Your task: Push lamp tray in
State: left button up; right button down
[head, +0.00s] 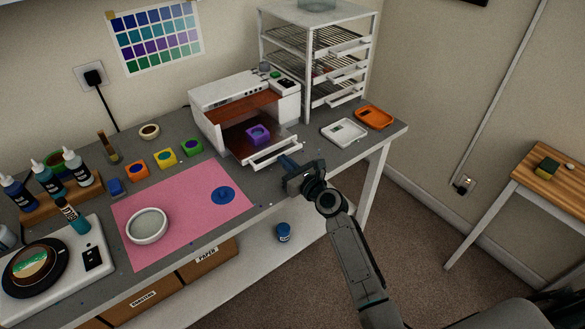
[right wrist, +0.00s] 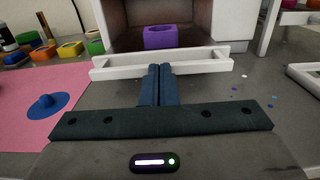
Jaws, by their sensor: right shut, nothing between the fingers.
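The white UV lamp (head: 243,100) stands at the back of the grey table with its front open. Its lamp tray is pulled out, and the white front handle (head: 273,151) sticks out toward me. A purple mould (head: 258,134) sits on the tray inside the opening; it also shows in the right wrist view (right wrist: 165,37). My right gripper (head: 285,161) is shut and empty, just in front of the tray handle. In the right wrist view its closed fingers (right wrist: 159,68) point at the middle of the handle bar (right wrist: 188,66); I cannot tell whether they touch. My left gripper is not in view.
A white drying rack (head: 309,62) stands right of the lamp. A white tray (head: 344,132) and an orange tray (head: 373,117) lie to its front. A pink mat (head: 180,225) with a white bowl (head: 147,226) lies at left, near several coloured moulds.

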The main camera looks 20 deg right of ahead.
aim_at(262, 139)
jog(key=b+x, duration=0.1)
jog(key=x, duration=0.9)
jog(key=shift+w+f+b, duration=0.1)
jog(key=shift+w+b, duration=0.05)
jog(key=shift+b, duration=0.25)
jog(key=shift+r, duration=0.3)
